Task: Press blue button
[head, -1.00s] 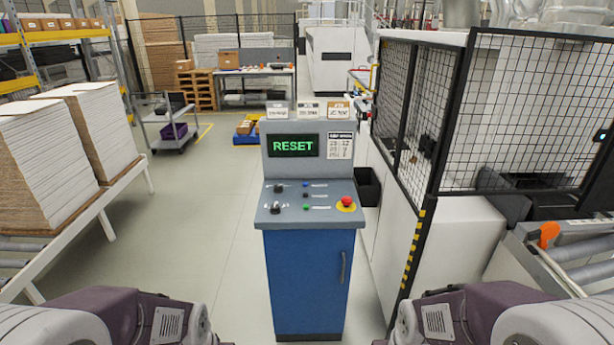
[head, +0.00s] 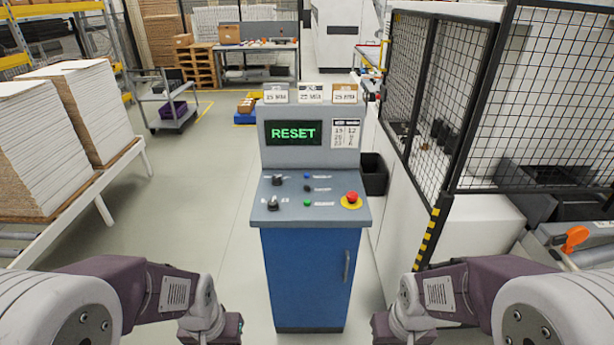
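A blue control cabinet (head: 305,280) with a grey sloped panel (head: 325,217) stands upright in the middle of the head view. The small blue button (head: 307,176) is the top one in a short column, above a black button (head: 307,189) and a green button (head: 307,203). Two black knobs are on the left of the panel, and a red emergency stop (head: 351,198) on a yellow ring is at the right. The screen (head: 293,132) reads RESET in green. Both my arms are low at the picture's sides, apart from the cabinet. My grippers' fingers are not visible.
A mesh safety fence (head: 470,100) with a yellow-black striped post stands right of the cabinet. A black bin (head: 373,176) is beside the cabinet. Stacked white boards (head: 50,130) lie on a conveyor at left. The floor left of the cabinet is clear.

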